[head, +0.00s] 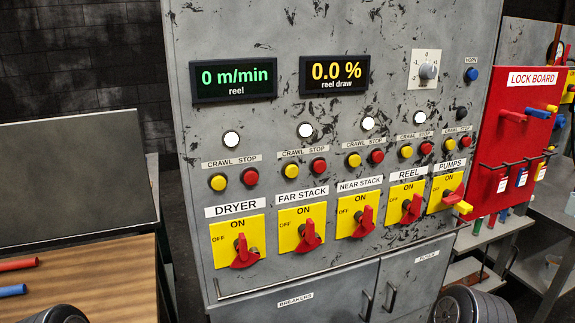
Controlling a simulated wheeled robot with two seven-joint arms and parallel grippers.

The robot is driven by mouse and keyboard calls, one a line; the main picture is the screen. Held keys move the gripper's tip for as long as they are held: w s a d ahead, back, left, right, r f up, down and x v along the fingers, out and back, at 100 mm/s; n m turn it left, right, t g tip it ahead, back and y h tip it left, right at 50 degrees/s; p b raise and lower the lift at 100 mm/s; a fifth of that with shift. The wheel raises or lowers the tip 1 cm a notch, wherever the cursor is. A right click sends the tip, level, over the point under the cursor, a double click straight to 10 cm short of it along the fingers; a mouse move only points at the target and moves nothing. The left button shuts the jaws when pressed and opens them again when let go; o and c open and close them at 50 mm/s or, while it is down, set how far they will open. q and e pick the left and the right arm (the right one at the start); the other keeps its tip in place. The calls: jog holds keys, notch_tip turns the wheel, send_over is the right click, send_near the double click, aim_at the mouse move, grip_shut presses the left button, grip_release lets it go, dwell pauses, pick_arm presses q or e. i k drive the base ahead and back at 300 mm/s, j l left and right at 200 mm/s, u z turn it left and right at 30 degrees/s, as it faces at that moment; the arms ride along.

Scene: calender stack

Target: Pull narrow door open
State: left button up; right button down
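The narrow door (420,270) is the right one of two doors at the bottom of the grey control cabinet. It looks closed, with a small label near its top that is too small to read surely. Its dark bar handle (391,297) is upright on its left edge. The wider door (330,300), labelled BREAKERS, is left of it and also looks closed, with its handle (366,304) on its right edge. The lower parts of both doors are cut off by the frame. Dark rounded parts of my arms show at the bottom left and bottom right. Neither gripper's fingers are visible.
Red rotary switches on yellow plates (237,242) stick out above the doors. At right are a red lock board (512,135) with pegs and tags, and metal shelving (545,235). At left is a wooden table (90,285) with a red and a blue rod.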

aim_at(408, 280)
jog(key=z, duration=1.9)
jog(key=i, duration=0.7)
